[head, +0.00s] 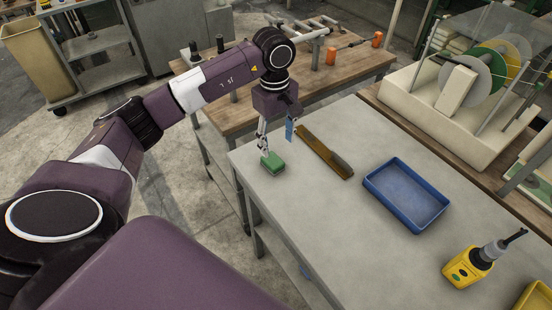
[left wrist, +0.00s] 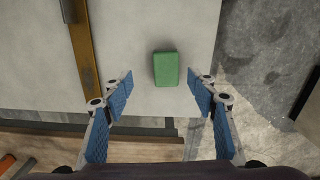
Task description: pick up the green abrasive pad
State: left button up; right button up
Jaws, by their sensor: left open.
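The green abrasive pad (head: 272,164) is a small green block lying on the grey tabletop (head: 325,215), near the table's left corner. In the left wrist view the pad (left wrist: 166,69) lies ahead of the fingertips, roughly centred between them and clear of both. My left gripper (head: 277,141) is above the pad in the head view, pointing down, with one finger seeming close over it. In the left wrist view the gripper (left wrist: 160,85) is open and empty, with blue finger pads apart. My right gripper is in neither view.
A brown brush-like tool (head: 325,152) lies right of the pad. Further right are a blue tray (head: 405,194) and a yellow device (head: 468,267) with a grey nozzle. A wooden bench (head: 235,112) stands behind. The tabletop edge is close to the pad.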

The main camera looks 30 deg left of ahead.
aim_at(274, 162)
pick_arm(q)
jog(key=shift+s+a, duration=0.1)
jog(key=shift+a, duration=0.4)
jog(key=shift+f, duration=0.45)
jog(key=f+p, duration=0.1)
jog(key=f, duration=0.1)
jog(key=f+p, duration=0.1)
jog(key=f, duration=0.1)
jog(key=f+p, duration=0.1)
jog(key=shift+s+d+f, duration=0.3)
jog(key=shift+s+f, duration=0.05)
jog(key=shift+f, duration=0.45)
jog(key=shift+c, duration=0.3)
jog(key=c, duration=1.2)
jog(key=shift+r, duration=0.1)
